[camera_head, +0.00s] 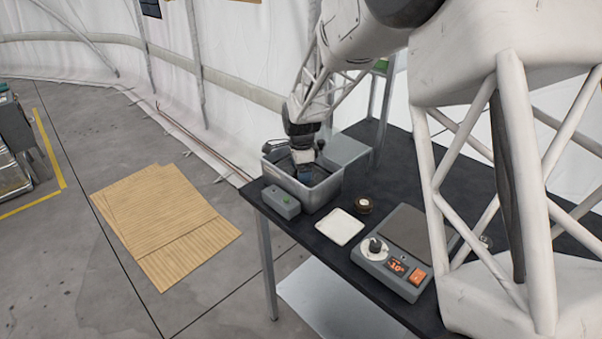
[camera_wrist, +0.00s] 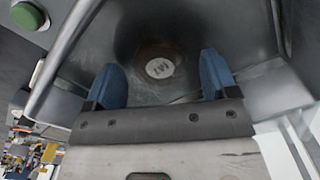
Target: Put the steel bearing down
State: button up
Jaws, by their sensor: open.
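My gripper (camera_head: 304,176) reaches down into a grey metal bin (camera_head: 318,198) on the dark table. In the wrist view its two blue fingertips (camera_wrist: 164,78) are spread apart, with nothing held between them. Beyond them, on the bin floor, is a dark, brownish round piece with a pale marked disc (camera_wrist: 160,67). It may be the steel bearing, but shadow hides its outline. It lies in line with the gap between the fingers. In the head view the bin wall and gripper hide it.
A grey box with a green button (camera_head: 281,202) stands before the bin. A white square dish (camera_head: 339,227), a small brown round item with a pale top (camera_head: 363,206) and a scale-like device (camera_head: 405,255) are to the right. The bin walls closely surround my gripper.

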notch_tip(320, 180, up, 11)
dwell(0.5)
jog(key=shift+r, duration=0.1)
dwell(0.7)
jog(key=s+d+r+n, duration=0.4)
jog(key=s+d+r, duration=0.3)
jog(key=s, duration=0.4)
jog(key=s+d+n+t, duration=0.1)
jog(key=s+d+n, duration=0.2)
jog(key=s, duration=0.7)
jog(key=s+d+n, duration=0.4)
jog(key=s+d, duration=0.1)
jog(key=s, duration=0.6)
jog(key=s+d+n+t, duration=0.1)
jog(key=s+d+n, duration=0.2)
jog(key=s, duration=0.8)
jog(key=shift+s+d+r+n+t, duration=0.2)
jog(key=shift+d+r+n+t, duration=0.1)
jog(key=shift+d+n, duration=0.15)
jog(key=shift+c, duration=0.3)
